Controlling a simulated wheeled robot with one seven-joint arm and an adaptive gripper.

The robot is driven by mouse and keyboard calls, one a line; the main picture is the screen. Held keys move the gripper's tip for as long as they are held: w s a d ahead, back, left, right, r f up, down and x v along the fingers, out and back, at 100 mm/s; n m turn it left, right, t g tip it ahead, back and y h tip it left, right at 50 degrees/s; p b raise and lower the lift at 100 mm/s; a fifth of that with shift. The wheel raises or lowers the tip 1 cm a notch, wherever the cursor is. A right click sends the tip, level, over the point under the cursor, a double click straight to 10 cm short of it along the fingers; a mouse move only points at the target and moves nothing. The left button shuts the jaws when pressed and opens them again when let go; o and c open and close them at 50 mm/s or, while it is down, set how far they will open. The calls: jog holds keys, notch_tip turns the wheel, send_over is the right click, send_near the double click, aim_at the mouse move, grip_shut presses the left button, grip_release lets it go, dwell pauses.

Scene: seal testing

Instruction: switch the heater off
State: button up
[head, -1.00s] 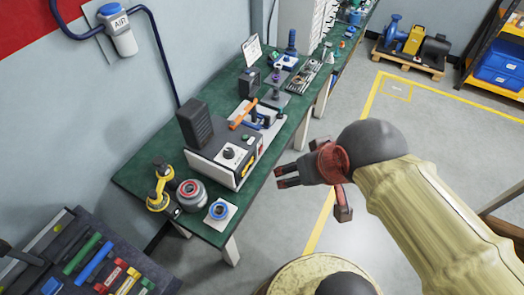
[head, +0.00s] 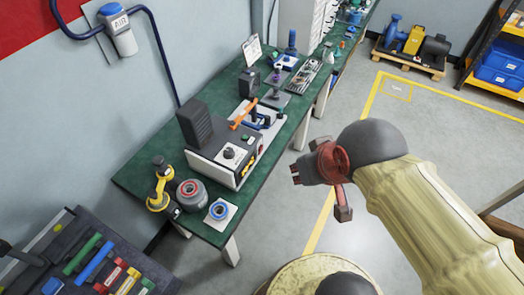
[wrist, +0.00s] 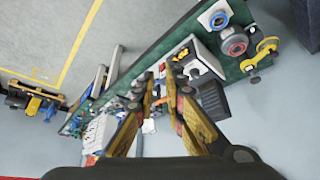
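The pale control box (head: 228,158), which I take to be the heater, sits on the green bench. Lettering and the knob's setting are too small to read. The box also shows in the wrist view (wrist: 205,60). My gripper (head: 294,174) hangs in free air to the right of the box, beyond the bench's front edge, touching nothing. In the wrist view its fingertips (wrist: 161,78) stand apart with a narrow, empty gap.
A dark block (head: 195,122) stands tall behind the box. An orange-handled tool (head: 243,115) lies beside it. The floor beside the bench is clear.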

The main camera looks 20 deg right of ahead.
grip_shut()
dwell(1.1)
